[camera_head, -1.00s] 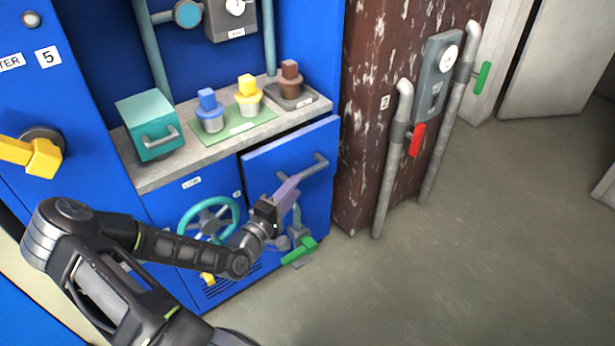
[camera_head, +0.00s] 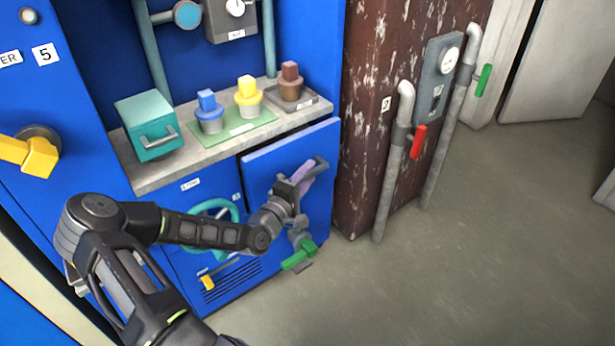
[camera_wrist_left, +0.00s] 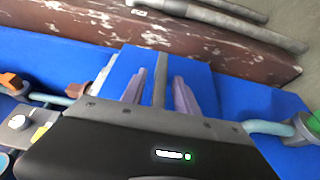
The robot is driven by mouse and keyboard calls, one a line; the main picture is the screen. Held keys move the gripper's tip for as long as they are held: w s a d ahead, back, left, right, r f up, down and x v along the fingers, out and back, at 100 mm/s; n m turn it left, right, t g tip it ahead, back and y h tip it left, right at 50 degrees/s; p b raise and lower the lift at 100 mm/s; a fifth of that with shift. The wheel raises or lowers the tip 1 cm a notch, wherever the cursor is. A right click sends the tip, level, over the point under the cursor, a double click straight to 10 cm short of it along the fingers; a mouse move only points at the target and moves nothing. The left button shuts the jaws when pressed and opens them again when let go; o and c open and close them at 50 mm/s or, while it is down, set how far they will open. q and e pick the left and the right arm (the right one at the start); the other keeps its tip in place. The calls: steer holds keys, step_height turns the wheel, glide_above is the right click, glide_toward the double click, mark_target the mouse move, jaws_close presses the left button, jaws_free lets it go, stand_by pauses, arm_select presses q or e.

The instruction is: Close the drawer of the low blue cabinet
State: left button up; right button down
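The low blue cabinet (camera_head: 172,226) stands under a grey counter. Its drawer front (camera_head: 262,170) at the upper right stands a little out from the body, with a dark gap under the counter edge. My left gripper (camera_head: 311,172) is at the drawer's grey handle, which it mostly hides in the head view. In the left wrist view, the two purple fingers of my left gripper (camera_wrist_left: 160,76) stand apart, one on each side of the grey handle bar (camera_wrist_left: 160,92), with gaps showing on both sides. My right gripper is in neither view.
A teal handwheel (camera_head: 222,207) and a green lever (camera_head: 299,256) are on the cabinet near my left arm. A teal box (camera_head: 146,122) and several coloured plugs stand on the counter (camera_head: 165,178). A rusty column (camera_head: 362,150) rises at the right. The floor is clear.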

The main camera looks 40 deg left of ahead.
arm_select(q)
jaws_close()
stand_by(0.4)
stand_by(1.1)
